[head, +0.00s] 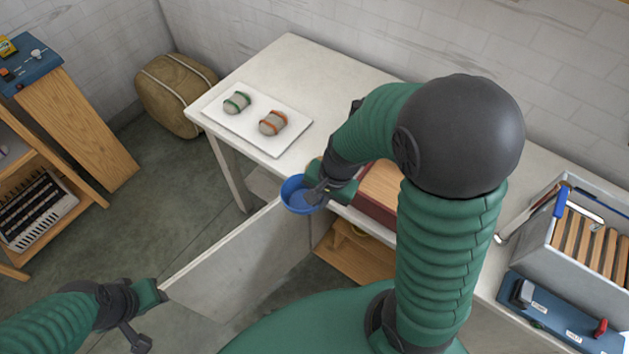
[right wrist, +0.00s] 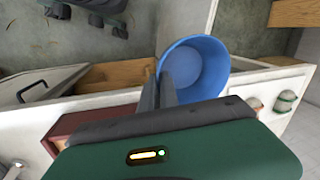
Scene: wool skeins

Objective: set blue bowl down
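The blue bowl (head: 296,190) hangs in the air at the table's front edge. My right gripper (head: 318,194) is shut on its rim. In the right wrist view, the bowl (right wrist: 203,66) shows its open inside, with one finger of the right gripper (right wrist: 165,84) inside the rim and the other outside. The bowl does not rest on the white table (head: 290,62). My left gripper (head: 160,291) is low at the left, by the free edge of an open white door panel (head: 235,262). Its fingers are too hidden to read.
A white tray (head: 270,143) with a green-banded skein (head: 237,102) and an orange-banded skein (head: 273,122) lies on the table. A red-sided wooden box (head: 379,190) is behind my right gripper. A grey crate (head: 585,235) stands at right. The table's back left is clear.

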